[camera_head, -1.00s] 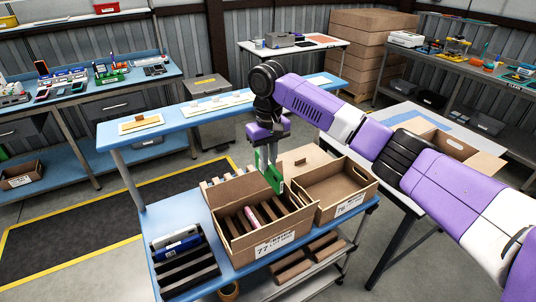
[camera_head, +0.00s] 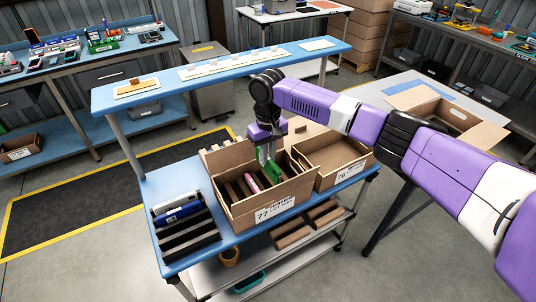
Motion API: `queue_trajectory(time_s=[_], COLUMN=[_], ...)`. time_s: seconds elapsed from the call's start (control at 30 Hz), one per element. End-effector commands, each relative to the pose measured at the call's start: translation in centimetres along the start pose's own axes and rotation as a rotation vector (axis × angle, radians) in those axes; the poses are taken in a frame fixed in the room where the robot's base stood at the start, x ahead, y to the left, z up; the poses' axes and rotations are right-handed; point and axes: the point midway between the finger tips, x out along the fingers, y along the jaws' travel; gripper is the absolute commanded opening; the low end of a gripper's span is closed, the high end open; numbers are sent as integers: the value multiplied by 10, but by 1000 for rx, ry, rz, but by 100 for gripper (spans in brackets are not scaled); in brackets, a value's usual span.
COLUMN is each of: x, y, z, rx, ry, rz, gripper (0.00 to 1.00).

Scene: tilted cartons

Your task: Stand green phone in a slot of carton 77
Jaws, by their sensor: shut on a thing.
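Carton 77 (camera_head: 270,211) is an open brown box with dark slot dividers, standing tilted on the blue bench. A pink phone (camera_head: 252,183) stands in one of its slots. My gripper (camera_head: 264,149) points down over the right part of carton 77 and is shut on the green phone (camera_head: 264,158). The green phone is upright, with its lower end down among the slots at the right. The carton and gripper hide part of it, and I cannot tell whether it touches the slot bottom.
Carton 76 (camera_head: 347,178), open and apparently empty, stands directly right of carton 77. A dark slotted rack (camera_head: 190,240) with white and blue devices is at the left. A raised blue shelf (camera_head: 165,92) runs behind. Brown blocks (camera_head: 308,222) lie on the lower shelf.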

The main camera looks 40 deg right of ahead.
Motion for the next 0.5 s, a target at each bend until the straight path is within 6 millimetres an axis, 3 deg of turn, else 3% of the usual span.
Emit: queue_trajectory(time_s=[0.5], x=[35], y=[0], z=[0], rx=[0], ry=[1], rz=[0], gripper=[0])
